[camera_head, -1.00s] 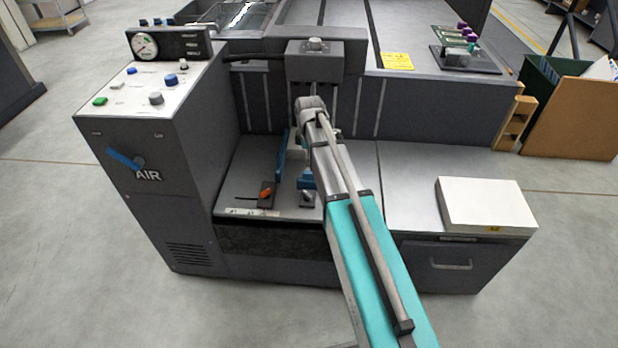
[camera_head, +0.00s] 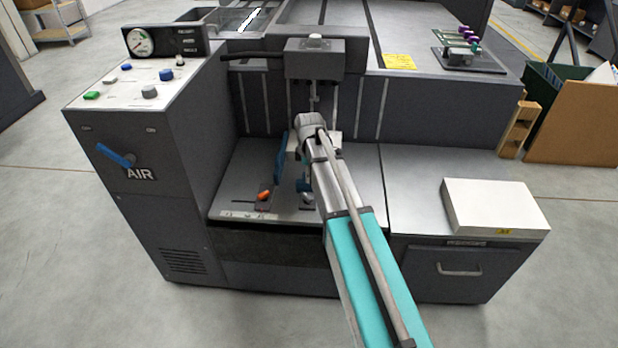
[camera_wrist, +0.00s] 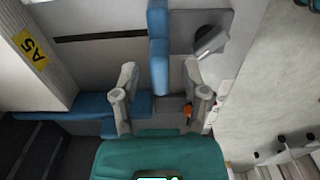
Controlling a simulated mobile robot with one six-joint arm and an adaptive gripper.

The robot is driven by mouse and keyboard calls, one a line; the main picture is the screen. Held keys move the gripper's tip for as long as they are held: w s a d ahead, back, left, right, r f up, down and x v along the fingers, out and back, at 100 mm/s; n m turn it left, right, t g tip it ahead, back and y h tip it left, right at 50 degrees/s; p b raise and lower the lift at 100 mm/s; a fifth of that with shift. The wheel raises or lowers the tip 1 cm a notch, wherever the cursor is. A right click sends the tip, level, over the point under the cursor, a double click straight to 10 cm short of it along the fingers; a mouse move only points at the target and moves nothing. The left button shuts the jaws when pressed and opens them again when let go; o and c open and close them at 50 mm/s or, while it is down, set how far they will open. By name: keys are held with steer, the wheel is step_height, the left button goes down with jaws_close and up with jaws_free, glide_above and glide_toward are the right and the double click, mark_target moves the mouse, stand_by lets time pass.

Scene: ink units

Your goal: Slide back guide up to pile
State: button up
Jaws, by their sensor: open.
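My gripper (camera_wrist: 161,92) is open, its two grey fingers standing one on each side of a blue upright guide (camera_wrist: 158,45). I cannot tell whether either finger touches it. A white paper pile with a yellow A5 label (camera_wrist: 32,49) stands left of the guide in the wrist view, with a gap between them. A dark slot (camera_wrist: 115,36) runs across that gap. A grey knob (camera_wrist: 211,42) sits on a plate right of the guide. In the head view my arm hides much of this area; a blue side guide (camera_head: 281,160) shows left of it.
An orange knob (camera_head: 264,195) is on the feed table, left of my arm. More blue guide parts (camera_wrist: 100,104) lie near the left finger. A white paper stack (camera_head: 495,207) rests on the right side table. The AIR panel (camera_head: 140,80) rises at the left.

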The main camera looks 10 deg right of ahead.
steer(key=shift+f, duration=0.1)
steer(key=shift+c, duration=0.2)
jaws_close()
